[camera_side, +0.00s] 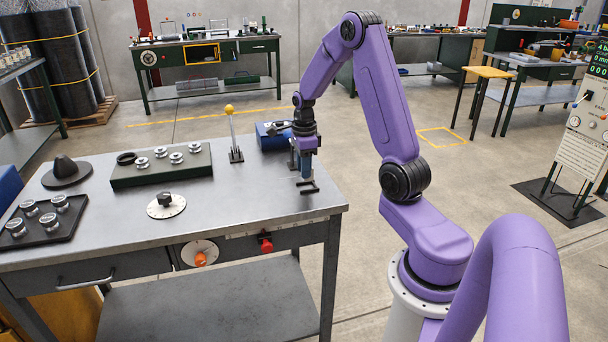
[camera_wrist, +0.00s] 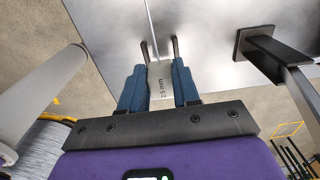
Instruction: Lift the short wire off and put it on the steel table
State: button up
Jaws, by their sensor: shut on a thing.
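In the side view my gripper (camera_side: 307,184) hangs fingers-down over the right end of the steel table (camera_side: 255,195). In the wrist view its two blue fingers (camera_wrist: 159,88) are closed around a pale grey piece (camera_wrist: 158,82) that seems marked "2.5 mm". A thin pale line, which looks like a wire (camera_wrist: 152,25), runs up the picture from this piece. I cannot tell whether the two are joined, or how long the wire is. Dark prongs show at the finger ends. In the side view the held piece is too small to make out, and so is any gap to the table.
A post on a dark square base (camera_wrist: 255,45) stands close to the right of my fingers in the wrist view. A blue box (camera_side: 272,136) and a yellow-knobbed lever (camera_side: 232,130) stand behind. A green block (camera_side: 162,167) carries several metal spools.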

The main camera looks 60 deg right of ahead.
jog(key=s+a+r, duration=0.7)
jog(key=s+r, duration=0.3)
jog(key=s, duration=0.1)
jog(key=w+a, duration=0.3)
jog(key=w, duration=0.5)
jog(key=w+a, duration=0.4)
jog(key=w, duration=0.4)
jog(key=w+d+f, duration=0.1)
jog(key=w+f, duration=0.2)
jog(key=w, duration=0.1)
jog(key=w+d+f, duration=0.1)
jog(key=w+f, duration=0.2)
jog(key=w, duration=0.1)
jog(key=w+d+f, duration=0.1)
jog(key=w+f, duration=0.2)
jog(key=w, duration=0.1)
jog(key=shift+w, duration=0.4)
jog(key=shift+w+f, duration=0.55)
jog(key=shift+f, duration=1.55)
jog(key=shift+f, duration=0.1)
